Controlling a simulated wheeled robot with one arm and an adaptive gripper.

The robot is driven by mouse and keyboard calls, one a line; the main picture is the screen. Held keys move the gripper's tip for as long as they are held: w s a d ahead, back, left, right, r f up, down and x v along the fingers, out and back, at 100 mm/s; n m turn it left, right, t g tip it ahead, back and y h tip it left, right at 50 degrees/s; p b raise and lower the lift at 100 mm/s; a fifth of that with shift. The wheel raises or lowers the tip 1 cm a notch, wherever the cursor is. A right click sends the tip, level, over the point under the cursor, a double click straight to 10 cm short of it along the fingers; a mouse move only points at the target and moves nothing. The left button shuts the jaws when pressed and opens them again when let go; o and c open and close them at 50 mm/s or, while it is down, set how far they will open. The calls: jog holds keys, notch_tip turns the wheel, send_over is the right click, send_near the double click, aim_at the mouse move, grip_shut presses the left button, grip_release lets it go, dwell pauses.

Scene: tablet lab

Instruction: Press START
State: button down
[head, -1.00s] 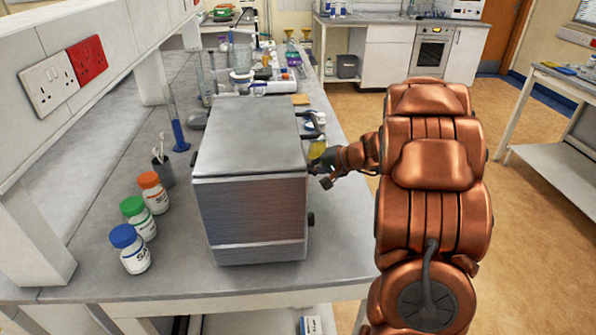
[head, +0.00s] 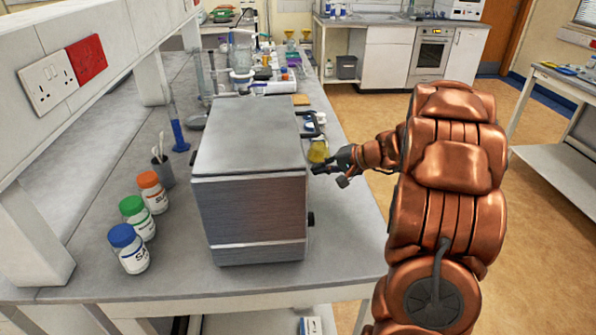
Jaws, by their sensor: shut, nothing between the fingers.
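A grey metal box-shaped machine (head: 255,205) stands on the bench, its right side turned away from the view. No START label or button can be made out; the machine's right face is hidden from this angle. My gripper (head: 330,175) is shut and empty, to the right of the machine's upper right side. A small gap shows between its fingertips and the machine.
Bottles with blue (head: 127,246), green (head: 136,215) and orange (head: 152,190) caps stand left of the machine. A yellow flask (head: 318,151) is just behind my gripper. Glassware crowds the back of the bench (head: 345,235). Open floor (head: 535,240) lies to the right.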

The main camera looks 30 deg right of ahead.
jog(key=shift+s+d, duration=0.3)
jog(key=shift+d, duration=0.3)
jog(key=shift+s+d, duration=0.25)
jog(key=shift+d, duration=0.35)
